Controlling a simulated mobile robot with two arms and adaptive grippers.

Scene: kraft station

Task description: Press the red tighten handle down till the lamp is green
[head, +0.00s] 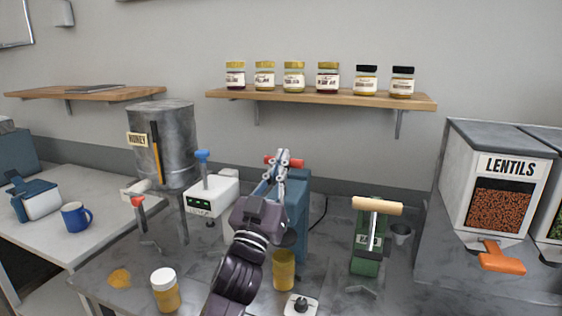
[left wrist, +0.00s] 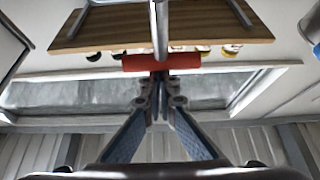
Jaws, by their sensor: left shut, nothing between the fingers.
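The red tighten handle (head: 298,162) is a short crossbar at the top of a blue machine (head: 298,205). It shows whole in the left wrist view (left wrist: 140,63), just ahead of my fingertips. My left gripper (head: 283,158) is shut and empty. It overlaps the middle of the handle in the head view; I cannot tell whether it touches. A jar of amber content (head: 284,270) stands at the machine's foot, below a dark round part (head: 286,240). My arm covers much of the machine's front, and I see no lit lamp. My right gripper is not in view.
A white device with a blue knob (head: 211,196) stands left of my arm, and a green press with a wooden handle (head: 377,206) stands right. A white-lidded jar (head: 165,290) is at the front left. A shelf (head: 320,98) with several jars hangs behind.

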